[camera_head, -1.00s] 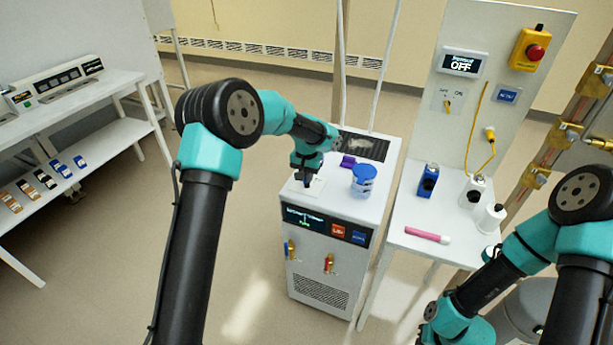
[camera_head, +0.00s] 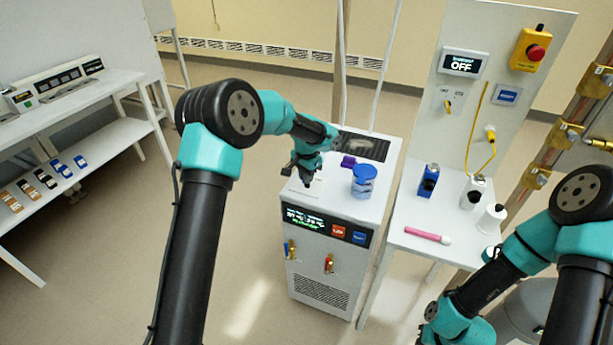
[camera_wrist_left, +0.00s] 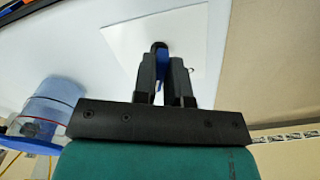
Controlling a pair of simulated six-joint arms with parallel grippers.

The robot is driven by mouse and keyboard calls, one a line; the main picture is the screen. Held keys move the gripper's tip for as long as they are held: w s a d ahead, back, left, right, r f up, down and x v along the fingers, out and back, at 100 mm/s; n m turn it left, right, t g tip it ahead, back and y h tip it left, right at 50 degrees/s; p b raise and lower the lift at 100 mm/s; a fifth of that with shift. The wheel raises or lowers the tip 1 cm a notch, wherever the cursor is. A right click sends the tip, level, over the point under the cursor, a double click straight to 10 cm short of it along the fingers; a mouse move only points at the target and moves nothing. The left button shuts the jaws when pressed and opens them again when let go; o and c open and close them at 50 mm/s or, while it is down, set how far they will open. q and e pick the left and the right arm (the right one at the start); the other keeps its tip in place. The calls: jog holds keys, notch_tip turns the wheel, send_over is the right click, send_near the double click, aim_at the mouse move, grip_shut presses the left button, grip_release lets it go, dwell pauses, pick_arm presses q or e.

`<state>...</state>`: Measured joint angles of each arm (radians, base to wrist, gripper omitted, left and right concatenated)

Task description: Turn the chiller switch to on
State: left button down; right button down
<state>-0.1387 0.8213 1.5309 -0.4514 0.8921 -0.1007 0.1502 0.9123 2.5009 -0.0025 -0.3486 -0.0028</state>
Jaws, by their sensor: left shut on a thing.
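The chiller (camera_head: 318,272) is a white cabinet in the middle of the head view, with a dark display (camera_head: 305,219) on its upper front showing lines of text. My left gripper (camera_head: 306,181) points down at a pale plate on the chiller's top left. In the left wrist view, my left gripper (camera_wrist_left: 163,70) is shut on the blue and black switch knob (camera_wrist_left: 162,56), which stands on the white plate (camera_wrist_left: 122,42). The fingers hide much of the knob, and I cannot read its position marks. My right arm shows at the right, its gripper out of view.
A blue-lidded jar (camera_head: 363,182) and a purple item (camera_head: 348,161) stand on the chiller top near the gripper. A panel display (camera_head: 462,64) there reads OFF.

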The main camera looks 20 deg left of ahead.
pick_arm(q)
jog(key=shift+m, duration=0.6)
jog(key=c, duration=1.2)
grip_release()
jog(key=shift+o, duration=0.2)
jog(key=shift+r, duration=0.1)
notch_tip(320, 180, up, 17)
jog(key=shift+r, duration=0.15)
